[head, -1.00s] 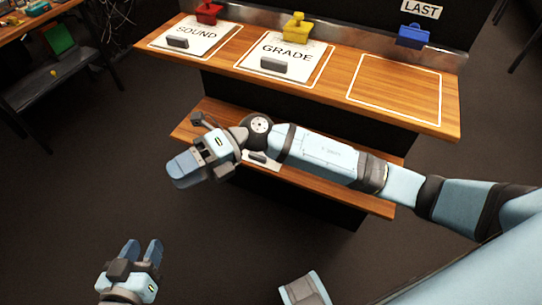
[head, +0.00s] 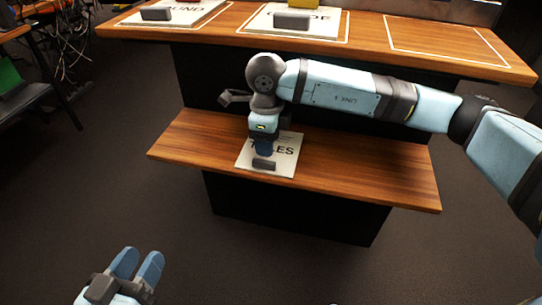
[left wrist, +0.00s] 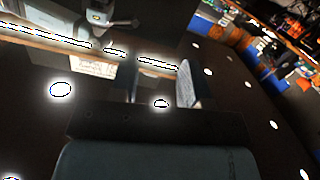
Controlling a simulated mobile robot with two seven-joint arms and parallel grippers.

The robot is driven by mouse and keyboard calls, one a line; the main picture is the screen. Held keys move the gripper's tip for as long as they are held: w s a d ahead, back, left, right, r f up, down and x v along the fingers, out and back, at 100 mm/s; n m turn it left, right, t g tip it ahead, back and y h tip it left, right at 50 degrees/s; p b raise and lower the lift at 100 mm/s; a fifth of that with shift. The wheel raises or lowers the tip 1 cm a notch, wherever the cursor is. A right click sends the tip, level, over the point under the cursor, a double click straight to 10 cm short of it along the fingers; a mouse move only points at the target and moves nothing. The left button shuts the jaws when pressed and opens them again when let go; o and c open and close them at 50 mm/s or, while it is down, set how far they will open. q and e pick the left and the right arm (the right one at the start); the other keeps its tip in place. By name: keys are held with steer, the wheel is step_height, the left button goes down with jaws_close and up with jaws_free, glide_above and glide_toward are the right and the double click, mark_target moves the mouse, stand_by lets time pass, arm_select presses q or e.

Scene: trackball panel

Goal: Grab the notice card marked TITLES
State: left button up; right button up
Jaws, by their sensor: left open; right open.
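The white notice card marked TITLES (head: 287,163) lies flat on the lower wooden shelf, with a dark grip block (head: 264,164) near its front edge. The middle of its lettering is hidden behind my right gripper (head: 264,148). That gripper points down over the card, just behind the grip block in the picture; it is open, and I cannot tell whether it touches the card. My left gripper (head: 136,264) is open and empty over the floor at the lower left, well away from the card.
The upper wooden counter (head: 365,33) holds the SOUND card (head: 190,12) and the GRADE card (head: 325,24), each with a dark block. An outlined space (head: 445,40) at its right is empty. The lower shelf (head: 365,170) is bare right of the card.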

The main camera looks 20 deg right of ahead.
mark_target(264, 161)
step_height(264, 161, down, 2)
steer(key=shift+b, duration=0.3)
steer(key=f+b, duration=0.1)
steer(key=f, duration=0.1)
steer(key=a+f+b, duration=0.1)
steer(key=f, duration=0.1)
steer(key=shift+w+f+b, duration=0.2)
steer(key=shift+f+b, duration=0.1)
steer(key=shift+b, duration=0.05)
steer(key=shift+d+f, duration=0.1)
steer(key=shift+f, duration=0.1)
arm_select(q)
steer(key=shift+w+a+r+m+t, duration=0.15)
steer(key=shift+w+a+m+t, duration=0.2)
steer(key=shift+w+m, duration=0.2)
steer(key=shift+w+a+r+m+t, duration=0.1)
steer(key=shift+w+a+m+t, duration=0.1)
steer(key=shift+w+m+t, duration=0.35)
arm_select(e)
steer(key=shift+r, duration=0.1)
arm_select(q)
steer(key=shift+s, duration=0.15)
arm_select(e)
jaws_close()
